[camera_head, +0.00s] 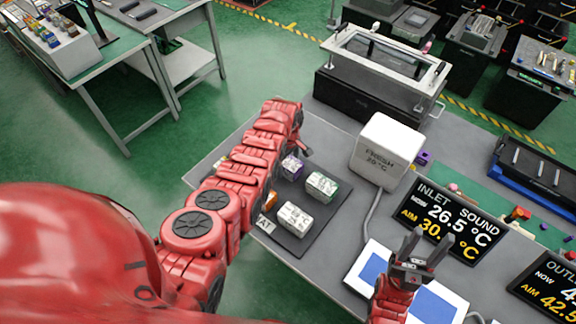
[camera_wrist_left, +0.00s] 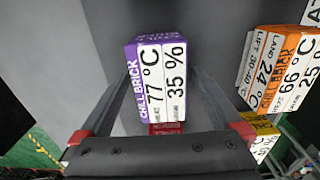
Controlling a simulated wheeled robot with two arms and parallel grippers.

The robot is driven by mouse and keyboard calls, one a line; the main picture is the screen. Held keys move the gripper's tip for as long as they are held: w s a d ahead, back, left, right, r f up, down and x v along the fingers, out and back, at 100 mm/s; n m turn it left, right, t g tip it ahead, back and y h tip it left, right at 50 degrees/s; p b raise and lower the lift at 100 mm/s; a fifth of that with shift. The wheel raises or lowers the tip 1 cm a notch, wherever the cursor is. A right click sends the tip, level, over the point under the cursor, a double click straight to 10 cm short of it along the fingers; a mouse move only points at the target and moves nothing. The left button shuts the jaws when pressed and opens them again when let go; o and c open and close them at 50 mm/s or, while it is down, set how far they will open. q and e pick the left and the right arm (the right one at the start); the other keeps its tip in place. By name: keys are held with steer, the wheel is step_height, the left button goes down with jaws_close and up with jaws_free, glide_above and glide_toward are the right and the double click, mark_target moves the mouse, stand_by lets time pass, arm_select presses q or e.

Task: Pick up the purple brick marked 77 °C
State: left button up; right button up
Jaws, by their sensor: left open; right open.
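The purple brick (camera_head: 292,166) is on the dark mat, partly hidden by my left arm in the head view. In the left wrist view the purple brick (camera_wrist_left: 158,82) shows white labels reading "CHILL BRICK", "77 °C" and "35 %". My left gripper (camera_wrist_left: 157,72) is open, with one grey finger on each side of the brick; I cannot tell whether either touches it. In the head view my left gripper (camera_head: 301,147) is mostly hidden beyond the forearm. My right gripper (camera_head: 428,243) is open and empty above the blue-and-white panels.
An orange brick (camera_wrist_left: 285,70) marked 66 °C and a yellow brick (camera_wrist_left: 263,133) are to the right in the wrist view. White-labelled bricks (camera_head: 321,186) (camera_head: 295,218) share the mat (camera_head: 320,220). A white box (camera_head: 386,150) and a display (camera_head: 450,222) stand to the right.

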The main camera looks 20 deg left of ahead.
arm_select(q)
jaws_close()
stand_by(0.4)
